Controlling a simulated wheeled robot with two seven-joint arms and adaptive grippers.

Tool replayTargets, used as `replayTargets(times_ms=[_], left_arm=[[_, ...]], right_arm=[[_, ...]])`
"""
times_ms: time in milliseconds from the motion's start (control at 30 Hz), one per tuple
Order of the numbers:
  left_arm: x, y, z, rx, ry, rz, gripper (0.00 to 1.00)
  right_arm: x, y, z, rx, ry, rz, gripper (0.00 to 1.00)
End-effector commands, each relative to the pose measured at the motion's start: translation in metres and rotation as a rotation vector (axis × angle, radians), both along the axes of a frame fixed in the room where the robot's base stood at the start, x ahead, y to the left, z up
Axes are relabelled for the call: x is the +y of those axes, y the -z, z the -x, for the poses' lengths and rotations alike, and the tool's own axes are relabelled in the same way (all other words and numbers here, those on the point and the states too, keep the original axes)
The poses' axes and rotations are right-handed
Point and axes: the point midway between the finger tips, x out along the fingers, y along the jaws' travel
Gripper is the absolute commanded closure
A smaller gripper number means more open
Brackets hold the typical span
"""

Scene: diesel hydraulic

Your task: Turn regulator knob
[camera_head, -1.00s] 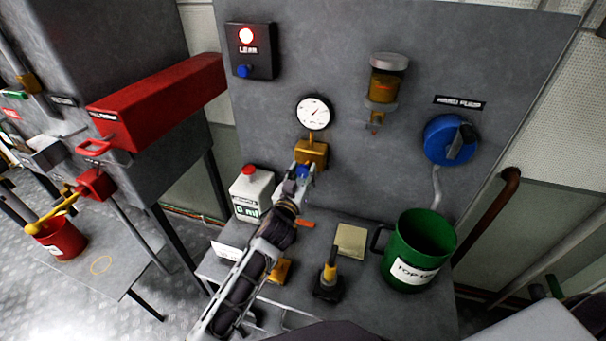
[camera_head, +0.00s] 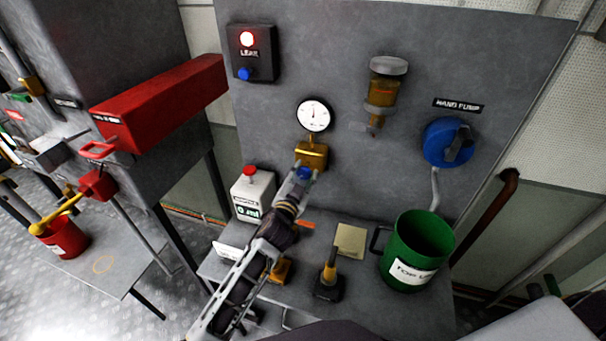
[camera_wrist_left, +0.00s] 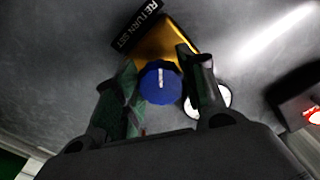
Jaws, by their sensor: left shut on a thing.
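The regulator is a brass block (camera_head: 312,155) on the grey panel, with a round white gauge (camera_head: 314,115) above it. The gauge needle points nearly straight up. The blue regulator knob (camera_head: 304,174) sticks out below the block. It also shows in the left wrist view (camera_wrist_left: 161,82), with a white mark running up and down its face. My left gripper (camera_head: 301,172) is shut on the knob, with one finger on each side of it. The left wrist view shows the two fingers flanking it. My right gripper is not in view.
A white bottle (camera_head: 252,195) with a red cap stands left of my left arm. A green jug (camera_head: 421,247) stands on the shelf at right. A blue hand pump (camera_head: 447,142) and an amber reservoir (camera_head: 384,92) are on the panel.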

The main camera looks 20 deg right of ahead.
Motion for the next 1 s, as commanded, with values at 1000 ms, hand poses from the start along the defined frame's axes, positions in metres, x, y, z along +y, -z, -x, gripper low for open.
replayTargets(times_ms=[1000], left_arm=[[0.001, -0.003, -0.001, -0.538, 0.002, -0.796, 0.83]], right_arm=[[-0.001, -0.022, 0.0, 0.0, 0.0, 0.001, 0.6]])
